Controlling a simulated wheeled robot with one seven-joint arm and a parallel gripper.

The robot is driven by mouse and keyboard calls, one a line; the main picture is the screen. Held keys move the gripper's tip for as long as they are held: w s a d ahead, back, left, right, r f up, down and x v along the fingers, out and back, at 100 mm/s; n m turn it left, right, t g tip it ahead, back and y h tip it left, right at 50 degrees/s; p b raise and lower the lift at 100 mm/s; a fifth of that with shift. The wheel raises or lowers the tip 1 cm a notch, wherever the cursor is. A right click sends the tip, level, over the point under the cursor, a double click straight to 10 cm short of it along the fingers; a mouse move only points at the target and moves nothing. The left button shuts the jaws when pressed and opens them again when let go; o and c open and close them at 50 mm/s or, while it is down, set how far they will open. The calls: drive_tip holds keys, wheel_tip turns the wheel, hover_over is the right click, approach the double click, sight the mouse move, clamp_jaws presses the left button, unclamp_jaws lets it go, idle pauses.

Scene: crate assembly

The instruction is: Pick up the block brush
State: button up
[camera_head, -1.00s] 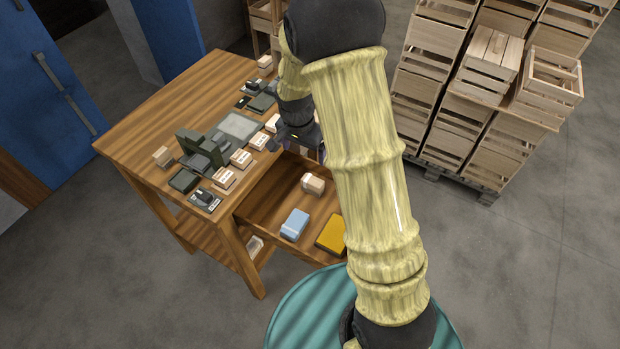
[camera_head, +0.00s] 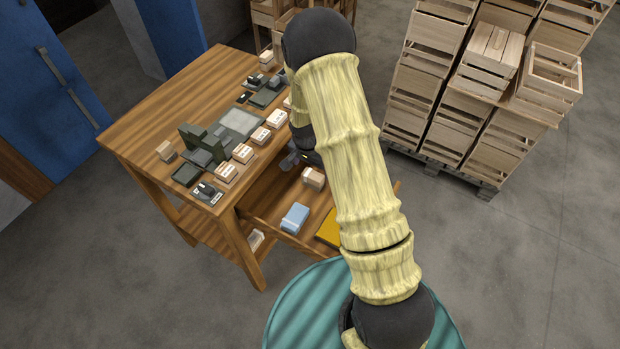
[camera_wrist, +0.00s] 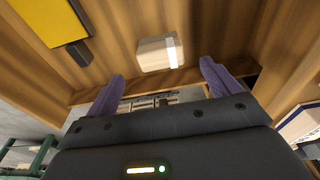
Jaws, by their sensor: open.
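A small pale block with a white band, which looks like the block brush (camera_head: 313,178), lies in the open drawer (camera_head: 268,219) of the wooden workbench. In the wrist view the block (camera_wrist: 155,54) lies on the drawer floor, ahead of and between my two purple fingers. My gripper (camera_wrist: 160,82) is open with nothing between its fingers, and the block is apart from them. In the head view my gripper (camera_head: 292,160) is over the drawer's inner end, left of the block and partly hidden by my arm.
A blue box (camera_head: 295,218) and a yellow item (camera_head: 329,234), partly behind my arm, share the drawer. The workbench top (camera_head: 190,95) above holds several small labelled boxes and dark green fixtures. Stacked crates (camera_head: 470,105) stand at the right.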

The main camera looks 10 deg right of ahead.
sight(313, 174)
drive_tip(key=shift+w+d+f, duration=0.1)
drive_tip(key=shift+d+f, duration=0.05)
drive_tip(key=shift+f, duration=0.4)
drive_tip(key=shift+f, duration=0.1)
drive_tip(key=shift+w+d+f+p, duration=0.15)
drive_tip(key=shift+f+p, duration=0.25)
drive_tip(key=shift+f, duration=0.85)
drive_tip(key=shift+w+d+f+p, duration=0.15)
drive_tip(key=shift+f+p, duration=0.25)
drive_tip(key=shift+f, duration=0.85)
drive_tip(key=shift+a, duration=0.1)
drive_tip(key=shift+c, duration=0.4)
drive_tip(key=c, duration=1)
